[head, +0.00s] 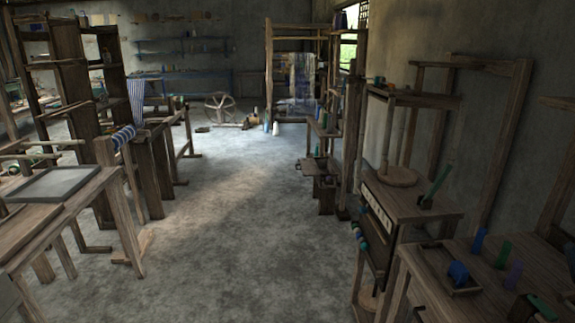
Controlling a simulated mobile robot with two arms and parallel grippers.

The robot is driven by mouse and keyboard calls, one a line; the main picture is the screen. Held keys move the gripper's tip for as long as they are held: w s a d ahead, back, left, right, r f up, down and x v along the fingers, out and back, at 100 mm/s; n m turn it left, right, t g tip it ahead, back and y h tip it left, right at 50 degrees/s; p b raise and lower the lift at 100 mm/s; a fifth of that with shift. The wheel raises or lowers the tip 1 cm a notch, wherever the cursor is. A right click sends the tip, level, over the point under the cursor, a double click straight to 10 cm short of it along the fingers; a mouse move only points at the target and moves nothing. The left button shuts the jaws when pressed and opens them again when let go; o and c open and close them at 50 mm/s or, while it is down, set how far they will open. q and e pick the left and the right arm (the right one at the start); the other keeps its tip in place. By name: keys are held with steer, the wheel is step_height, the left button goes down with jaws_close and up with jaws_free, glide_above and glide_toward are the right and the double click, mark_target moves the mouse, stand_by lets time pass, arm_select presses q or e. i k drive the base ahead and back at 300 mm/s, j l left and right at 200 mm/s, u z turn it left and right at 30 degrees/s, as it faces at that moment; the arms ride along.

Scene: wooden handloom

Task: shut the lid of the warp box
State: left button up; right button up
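I cannot tell for certain which thing in the head view is the warp box. A small dark wooden box-like piece (326,194) stands low by the right wall, beyond the near cabinet. A flat board (313,167) shows at its top, but it is too small to tell whether this is a lid, or open or shut. Neither of my grippers is in view.
A wooden cabinet (412,204) and a table with spools (427,262) stand close on the right. Wooden tables (62,208) and a loom frame (75,75) line the left. The grey floor (235,215) between them is clear. A spoked wheel (219,106) stands far back.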

mark_target(309, 167)
steer(key=i+u, duration=0.35)
steer(key=i, duration=1.7)
steer(key=j, duration=0.1)
